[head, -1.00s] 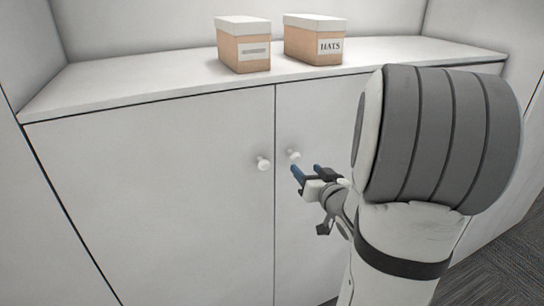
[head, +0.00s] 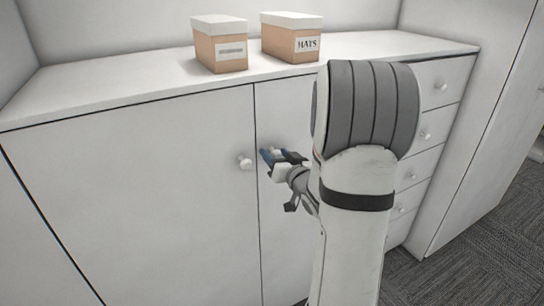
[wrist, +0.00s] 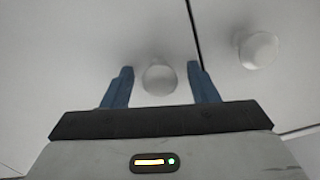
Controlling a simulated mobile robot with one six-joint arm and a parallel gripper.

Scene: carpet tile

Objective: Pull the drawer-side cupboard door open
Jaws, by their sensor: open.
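The drawer-side cupboard door (head: 285,210) is the right one of two white doors and is shut, flush with its neighbour. Its round white knob (wrist: 159,79) sits between the two blue fingers of my gripper (wrist: 164,84) in the wrist view. My gripper (head: 275,155) is open, with a finger on either side of the knob and a gap to each. In the head view the fingers and arm partly hide this knob and door. The left door (head: 140,190) has its own white knob (head: 245,162), which also shows at the upper right in the wrist view (wrist: 258,50).
A column of drawers (head: 432,130) with white knobs stands right of my arm. Two lidded boxes, one with a blank-looking label (head: 221,52) and one marked HATS (head: 291,45), stand on the cabinet top (head: 110,92). Carpet (head: 470,240) is clear at the lower right.

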